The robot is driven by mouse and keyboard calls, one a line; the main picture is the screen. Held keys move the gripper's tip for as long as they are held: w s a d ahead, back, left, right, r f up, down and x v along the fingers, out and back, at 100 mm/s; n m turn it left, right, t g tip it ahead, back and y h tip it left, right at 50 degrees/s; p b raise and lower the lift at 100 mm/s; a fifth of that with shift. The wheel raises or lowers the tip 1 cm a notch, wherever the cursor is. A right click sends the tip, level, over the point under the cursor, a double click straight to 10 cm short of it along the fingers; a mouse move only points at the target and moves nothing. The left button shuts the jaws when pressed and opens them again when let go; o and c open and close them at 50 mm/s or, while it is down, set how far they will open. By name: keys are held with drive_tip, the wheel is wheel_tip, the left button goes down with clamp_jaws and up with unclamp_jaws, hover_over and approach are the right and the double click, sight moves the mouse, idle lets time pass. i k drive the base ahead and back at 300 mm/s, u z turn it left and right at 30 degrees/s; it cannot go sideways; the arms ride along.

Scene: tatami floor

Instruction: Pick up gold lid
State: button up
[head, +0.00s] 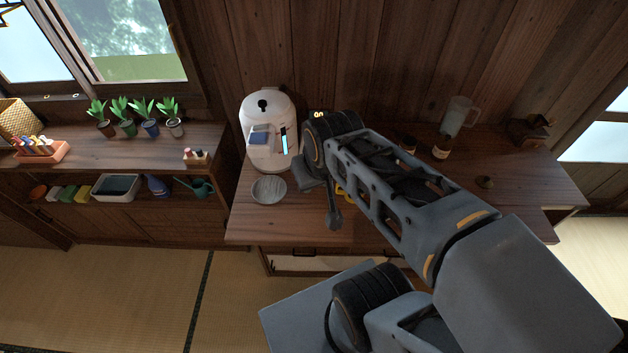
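A small dark, brownish-gold piece with a knob-like top (485,182) lies on the right part of the wooden counter (530,200); it may be the gold lid, but it is too small to be sure. A bright yellow thing (344,191) shows partly behind my gripper, mostly hidden. My gripper (322,205) points down over the counter's left part, just right of a round grey plate (269,189). It is well left of the small dark piece. Its fingers are seen from above and partly overlap, so their opening is unclear.
A white rice-cooker-like appliance (268,108) stands behind the plate. A bottle (442,146), a clear pitcher (459,112) and a dark wooden box (528,131) stand at the back right. A left shelf holds potted plants (148,116). My arm covers the counter's middle.

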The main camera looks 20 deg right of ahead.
sight(484, 182)
drive_tip(key=z, duration=3.6)
drive_tip(key=i, duration=1.45)
